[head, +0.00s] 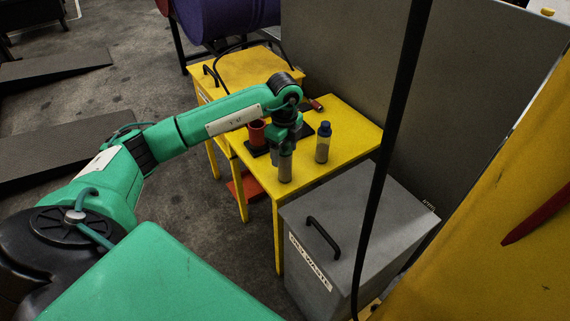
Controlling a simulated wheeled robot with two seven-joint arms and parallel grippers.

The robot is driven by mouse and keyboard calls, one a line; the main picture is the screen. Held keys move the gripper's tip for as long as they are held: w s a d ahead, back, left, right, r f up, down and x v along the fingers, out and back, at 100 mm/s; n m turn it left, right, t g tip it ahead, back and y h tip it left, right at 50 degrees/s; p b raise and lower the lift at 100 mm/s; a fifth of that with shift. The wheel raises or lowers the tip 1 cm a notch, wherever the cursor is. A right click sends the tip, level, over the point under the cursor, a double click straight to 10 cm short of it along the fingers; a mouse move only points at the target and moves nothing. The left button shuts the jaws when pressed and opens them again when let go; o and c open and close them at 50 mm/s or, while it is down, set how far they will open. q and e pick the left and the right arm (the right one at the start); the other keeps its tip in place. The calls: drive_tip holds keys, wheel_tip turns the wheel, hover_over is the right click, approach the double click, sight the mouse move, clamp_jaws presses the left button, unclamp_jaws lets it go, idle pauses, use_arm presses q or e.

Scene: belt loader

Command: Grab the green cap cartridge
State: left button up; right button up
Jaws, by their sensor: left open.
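A grey cylindrical cartridge (285,168) stands upright on the yellow table (345,165), directly below my left gripper (285,148). Its top is hidden by the gripper, so I cannot see its cap or the cap's colour. My left gripper points down with its fingers at the cartridge's upper end; it is open, and I cannot tell whether they touch it. A second grey cartridge (322,148) with a dark blue cap stands upright to the right, apart from the gripper. No green cap shows clearly. My right gripper is not in view.
A red cup-like holder (257,133) on a dark base stands left of the gripper. A red-tipped tool (316,105) lies behind. A grey lidded waste bin (335,230) stands in front, crossed by a black vertical hose or post (385,140). The table's right front is clear.

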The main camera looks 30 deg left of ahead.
use_arm(q)
drive_tip(key=shift+f, duration=0.45)
drive_tip(key=c, duration=1.2)
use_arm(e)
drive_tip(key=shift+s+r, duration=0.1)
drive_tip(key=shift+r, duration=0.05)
use_arm(q)
drive_tip(key=shift+r, duration=0.1)
